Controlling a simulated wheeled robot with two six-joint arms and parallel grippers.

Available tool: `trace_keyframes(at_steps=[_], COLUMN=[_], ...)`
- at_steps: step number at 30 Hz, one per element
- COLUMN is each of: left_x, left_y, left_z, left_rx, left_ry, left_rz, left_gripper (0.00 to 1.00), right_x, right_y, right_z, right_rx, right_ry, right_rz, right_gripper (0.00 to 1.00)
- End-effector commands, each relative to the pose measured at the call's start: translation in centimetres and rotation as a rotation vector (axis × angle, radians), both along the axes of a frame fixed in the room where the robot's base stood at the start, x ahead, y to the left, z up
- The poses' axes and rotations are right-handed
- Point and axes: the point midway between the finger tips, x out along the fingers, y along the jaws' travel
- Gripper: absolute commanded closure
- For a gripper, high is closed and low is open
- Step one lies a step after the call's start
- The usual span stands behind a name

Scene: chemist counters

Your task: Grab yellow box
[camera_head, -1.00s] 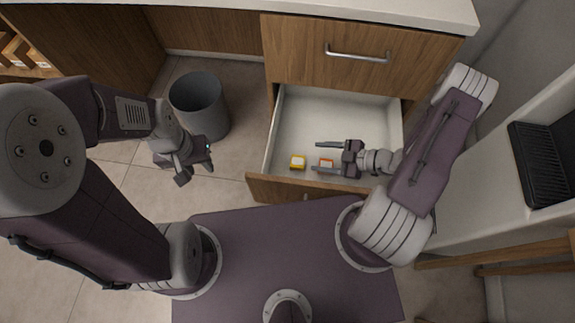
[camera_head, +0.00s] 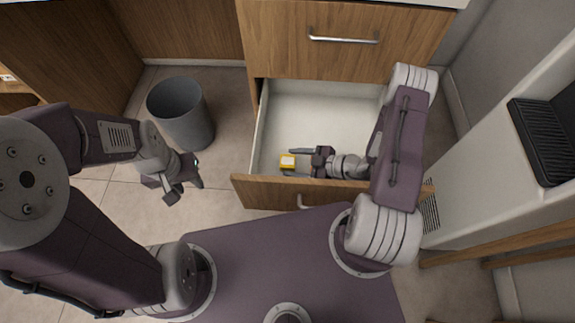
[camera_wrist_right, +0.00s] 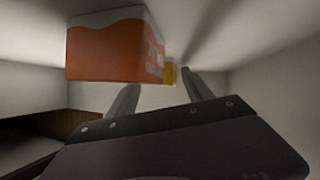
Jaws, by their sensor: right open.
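The yellow box (camera_head: 288,162), with a pale label on top, lies in the open drawer near its front left corner. My right gripper (camera_head: 293,163) is low in the drawer, pointing left. Its open fingers reach the yellow box, one on its far side and one on its near side; contact cannot be told. In the right wrist view, a sliver of the yellow box (camera_wrist_right: 170,72) shows ahead near the fingers (camera_wrist_right: 162,82), partly hidden by an orange and white box (camera_wrist_right: 105,52) close to the camera. My left gripper (camera_head: 185,190) is open and empty over the floor.
The drawer's (camera_head: 325,115) back part is bare; its walls and wooden front (camera_head: 265,194) surround my right gripper. A closed drawer (camera_head: 345,50) is above. A grey bin (camera_head: 181,112) stands left. A white counter with a black ribbed item (camera_head: 545,140) is right.

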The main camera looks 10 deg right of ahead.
Motion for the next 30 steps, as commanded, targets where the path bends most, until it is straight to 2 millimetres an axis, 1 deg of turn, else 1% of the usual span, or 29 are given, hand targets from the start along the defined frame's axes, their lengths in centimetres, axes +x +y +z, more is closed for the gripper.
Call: trace_keyframes(at_steps=[1, 3, 9, 11, 12, 14, 15, 25, 26, 27, 28, 30], left_x=[0.0, 0.0, 0.0, 0.0, 0.0, 0.0, 0.0, 0.0, 0.0, 0.0, 0.0, 0.0], left_y=[0.0, 0.0, 0.0, 0.0, 0.0, 0.0, 0.0, 0.0, 0.0, 0.0, 0.0, 0.0], left_z=[-0.6, -0.7, -0.5, -0.5, -0.5, -0.5, -0.5, -0.4, -0.2, 0.3, 0.7, 2.0], left_rx=[0.000, 0.000, 0.000, 0.000, 0.000, 0.000, 0.000, 0.000, 0.000, 0.000, 0.000, 0.000], left_ry=[0.000, 0.000, 0.000, 0.000, 0.000, 0.000, 0.000, 0.000, 0.000, 0.000, 0.000, 0.000], left_rz=[0.000, 0.000, 0.000, 0.000, 0.000, 0.000, 0.000, 0.000, 0.000, 0.000, 0.000, 0.000], left_gripper=[0.64, 0.64, 0.64, 0.64, 0.64, 0.64, 0.64, 0.64, 0.64, 0.64, 0.64, 0.64], right_x=[0.2, 0.5, 0.5, 0.5, 0.5, 0.5, 0.5, 0.5, 0.5, 0.5, 0.5, 0.5], right_y=[0.5, 0.8, 0.8, 0.8, 0.8, 0.8, 0.8, 0.8, 0.8, 0.8, 0.8, 0.8], right_z=[-0.6, -0.6, -0.4, -0.4, -0.4, -0.4, -0.4, -0.3, 0.0, 0.6, 1.2, 3.2], right_rx=[-0.001, 0.000, 0.000, 0.000, 0.000, 0.000, 0.000, 0.000, -0.001, -0.001, -0.001, -0.001], right_ry=[-0.001, -0.001, -0.001, -0.001, -0.001, -0.001, -0.001, 0.000, 0.000, 0.000, 0.000, -0.001], right_rz=[0.004, 0.002, -0.001, -0.001, -0.001, -0.001, -0.001, 0.000, 0.000, 0.000, 0.000, -0.001], right_gripper=[0.41, 0.41, 0.41, 0.57, 0.69, 0.85, 0.87, 0.88, 0.88, 0.97, 1.00, 1.00])
